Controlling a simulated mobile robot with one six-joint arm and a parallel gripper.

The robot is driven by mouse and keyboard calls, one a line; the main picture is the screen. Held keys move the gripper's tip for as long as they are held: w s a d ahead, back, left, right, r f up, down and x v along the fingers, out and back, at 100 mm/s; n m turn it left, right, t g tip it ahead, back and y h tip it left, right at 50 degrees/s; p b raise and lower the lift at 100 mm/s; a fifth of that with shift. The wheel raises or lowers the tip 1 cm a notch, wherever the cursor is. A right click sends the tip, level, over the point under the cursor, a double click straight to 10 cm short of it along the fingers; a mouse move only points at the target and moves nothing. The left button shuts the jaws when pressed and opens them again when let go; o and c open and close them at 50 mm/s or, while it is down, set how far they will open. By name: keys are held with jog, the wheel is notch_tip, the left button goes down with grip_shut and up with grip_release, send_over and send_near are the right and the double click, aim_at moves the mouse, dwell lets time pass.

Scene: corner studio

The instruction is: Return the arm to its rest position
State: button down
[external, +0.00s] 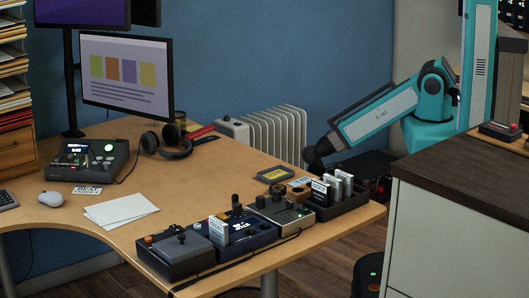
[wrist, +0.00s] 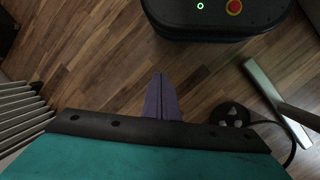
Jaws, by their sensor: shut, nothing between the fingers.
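My arm (external: 380,113), teal and grey, reaches left and down from its shoulder, beyond the desk's right end. Its dark wrist (external: 318,152) is low behind the cartridge tray, and the fingers are hidden in the external view. In the wrist view my gripper (wrist: 160,77) shows as two purple fingers pressed together, with nothing between them. They are over bare wooden floor and touch nothing that I can see.
The desk (external: 215,170) holds consoles and a black tray (external: 350,204) of cartridges near its right end. A white radiator (external: 280,132) stands by the wall, also at left in the wrist view (wrist: 18,112). A dark-topped cabinet (external: 455,180) is at right. A metal bar (wrist: 275,98) lies low at right.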

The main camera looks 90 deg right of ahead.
jog(key=s+a+n+g+y+p, duration=0.1)
jog(key=s+a+g, duration=0.2)
jog(key=s+a, duration=0.8)
jog(key=a, duration=0.2)
jog(key=shift+a+f+p, duration=0.2)
jog(key=shift+a+p, duration=0.1)
jog(key=shift+w, duration=0.1)
dwell(2.2)
